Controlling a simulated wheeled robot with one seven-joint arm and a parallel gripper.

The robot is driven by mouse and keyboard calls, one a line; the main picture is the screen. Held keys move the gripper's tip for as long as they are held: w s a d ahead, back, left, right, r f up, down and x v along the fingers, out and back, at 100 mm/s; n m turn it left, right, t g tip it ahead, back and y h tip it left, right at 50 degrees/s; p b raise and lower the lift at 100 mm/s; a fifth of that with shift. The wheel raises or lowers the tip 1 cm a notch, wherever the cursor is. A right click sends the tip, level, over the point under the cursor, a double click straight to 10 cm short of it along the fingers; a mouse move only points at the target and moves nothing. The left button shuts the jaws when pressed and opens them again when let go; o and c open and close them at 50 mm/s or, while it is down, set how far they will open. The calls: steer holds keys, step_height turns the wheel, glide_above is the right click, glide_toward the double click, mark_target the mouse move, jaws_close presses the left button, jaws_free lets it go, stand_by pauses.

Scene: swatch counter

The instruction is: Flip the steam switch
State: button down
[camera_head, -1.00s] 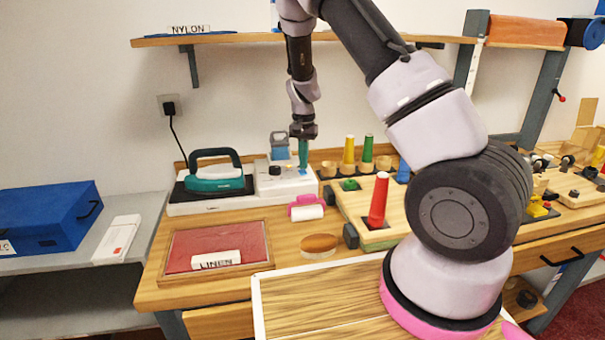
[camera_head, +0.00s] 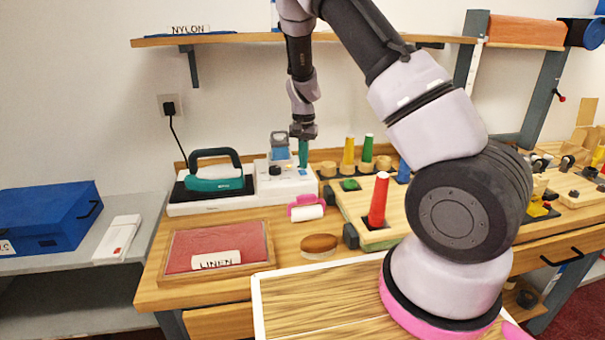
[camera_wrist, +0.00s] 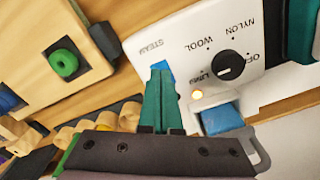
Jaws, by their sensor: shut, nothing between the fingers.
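The steam switch (camera_wrist: 165,69) is a small blue piece beside the printed word STEAM on the white control panel (camera_wrist: 193,45) of the iron's station. My gripper (camera_wrist: 160,68) is shut and empty, its teal fingers together with their tips at the switch in the wrist view. The fingers partly cover the switch, so I cannot tell its position or whether they touch it. In the head view my gripper (camera_head: 303,165) points down over the right end of the white station (camera_head: 285,183).
A black dial (camera_wrist: 229,65) and a glowing lamp (camera_wrist: 197,94) sit near the switch. A teal iron (camera_head: 215,178) rests at the station's left. A pink roller (camera_head: 306,208) and colored cones, including a red one (camera_head: 378,200), stand to the right.

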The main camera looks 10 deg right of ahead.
steer(key=shift+f, duration=0.95)
stand_by(0.5)
steer(key=shift+r, duration=3.5)
steer(key=shift+r, duration=0.1)
step_height(320, 180, up, 11)
steer(key=t+y, duration=0.1)
steer(key=y, duration=0.1)
glide_above(304, 173)
steer(key=s+d, duration=0.2)
steer(key=s, duration=0.3)
steer(key=s+d+r+t+y, duration=0.1)
steer(key=s+r+t, duration=0.1)
steer(key=s+r, duration=0.65)
steer(key=s+d+r+n+t, duration=0.1)
steer(key=s+r, duration=0.3)
steer(key=s, duration=0.4)
steer(key=s+d+r+t+h, duration=0.1)
steer(key=s+r+t, duration=0.2)
steer(key=s+r, duration=0.2)
steer(key=s, duration=0.3)
steer(key=shift+s+d+n, duration=0.2)
steer(key=shift+d+n, duration=0.15)
steer(key=shift+n, duration=0.05)
